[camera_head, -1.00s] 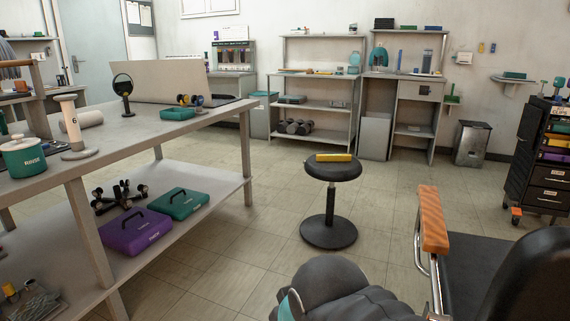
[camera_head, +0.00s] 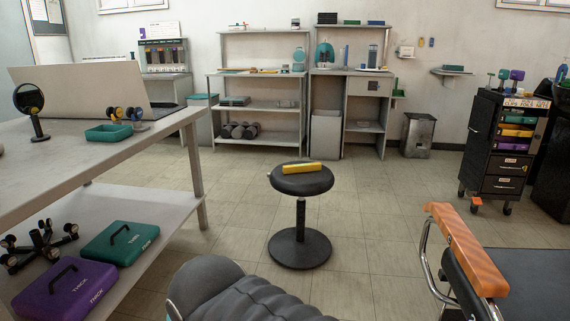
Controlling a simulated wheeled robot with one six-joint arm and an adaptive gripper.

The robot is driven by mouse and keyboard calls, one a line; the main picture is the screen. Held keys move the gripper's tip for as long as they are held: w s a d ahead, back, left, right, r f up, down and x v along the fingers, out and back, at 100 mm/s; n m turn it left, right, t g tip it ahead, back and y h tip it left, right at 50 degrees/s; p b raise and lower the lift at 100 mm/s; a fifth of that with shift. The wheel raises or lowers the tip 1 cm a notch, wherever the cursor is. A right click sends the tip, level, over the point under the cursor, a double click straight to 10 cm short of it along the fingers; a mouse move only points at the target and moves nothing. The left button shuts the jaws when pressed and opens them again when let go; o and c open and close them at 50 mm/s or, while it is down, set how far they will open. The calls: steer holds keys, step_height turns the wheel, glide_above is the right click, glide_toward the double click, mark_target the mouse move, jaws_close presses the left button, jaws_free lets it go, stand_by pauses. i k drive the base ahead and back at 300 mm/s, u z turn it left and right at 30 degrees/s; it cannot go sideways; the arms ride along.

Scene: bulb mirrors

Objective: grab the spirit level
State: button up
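A yellow bar that looks like the spirit level (camera_head: 303,168) lies flat on the round black seat of a stool (camera_head: 286,186). The stool stands on the tiled floor in the middle of the head view. The bar's vials and markings are too small to make out. Nothing covers the bar from this side. My gripper does not show in the view.
A long workbench (camera_head: 105,150) runs along the left, with purple (camera_head: 66,288) and teal (camera_head: 120,243) cases on its lower shelf. A grey padded thing (camera_head: 230,296) and an orange armrest (camera_head: 466,247) fill the near front. A drawer cart (camera_head: 503,150) stands right. Floor around the stool looks clear.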

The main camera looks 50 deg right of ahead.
mark_target(286, 169)
steer(key=z, duration=0.35)
steer(key=i, duration=0.95)
steer(key=z, duration=1.4)
steer(key=i, duration=0.65)
steer(key=z, duration=0.65)
